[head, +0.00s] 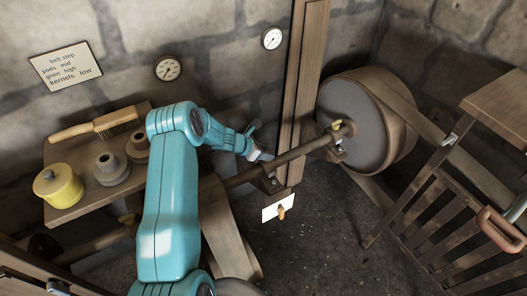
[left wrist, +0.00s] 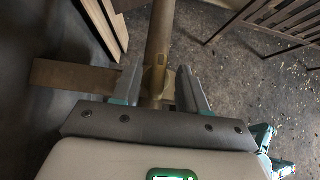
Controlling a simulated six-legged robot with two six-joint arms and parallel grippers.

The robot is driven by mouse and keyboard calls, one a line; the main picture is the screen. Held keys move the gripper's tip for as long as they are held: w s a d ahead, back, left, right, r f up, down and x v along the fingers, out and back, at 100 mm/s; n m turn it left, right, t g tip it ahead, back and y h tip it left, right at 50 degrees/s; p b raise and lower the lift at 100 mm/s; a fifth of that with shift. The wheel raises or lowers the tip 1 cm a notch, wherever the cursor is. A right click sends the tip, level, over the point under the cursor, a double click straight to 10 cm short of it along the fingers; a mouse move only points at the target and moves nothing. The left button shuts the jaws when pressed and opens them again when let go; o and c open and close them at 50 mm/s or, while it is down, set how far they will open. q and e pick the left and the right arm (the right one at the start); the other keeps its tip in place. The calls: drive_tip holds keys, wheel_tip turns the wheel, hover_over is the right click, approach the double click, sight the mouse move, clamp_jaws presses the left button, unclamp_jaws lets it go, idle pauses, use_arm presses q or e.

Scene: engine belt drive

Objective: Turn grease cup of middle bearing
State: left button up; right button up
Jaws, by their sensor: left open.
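The middle bearing (head: 270,183) is a dark block on the wooden post, with the long shaft (head: 300,153) running through it. My left gripper (head: 256,150) is open, just above and beside this bearing. In the left wrist view its two fingers (left wrist: 158,88) stand apart on either side of the shaft (left wrist: 160,40), over a tan bearing part (left wrist: 153,86). I cannot make out the middle bearing's grease cup clearly; the gripper may hide it. A yellow grease cup (head: 337,125) shows on the bearing by the big wheel. My right gripper is not in view.
The wooden post (head: 302,80) rises right behind the bearing. The big belt wheel (head: 352,128) stands to its right. A shelf (head: 75,210) with a brush (head: 100,124), a yellow pot (head: 58,186) and grey stepped pieces (head: 110,168) is at left. A slatted wooden frame (head: 440,225) is at right.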

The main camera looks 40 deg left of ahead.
use_arm(q)
drive_tip(key=shift+c, duration=0.9)
drive_tip(key=c, duration=0.5)
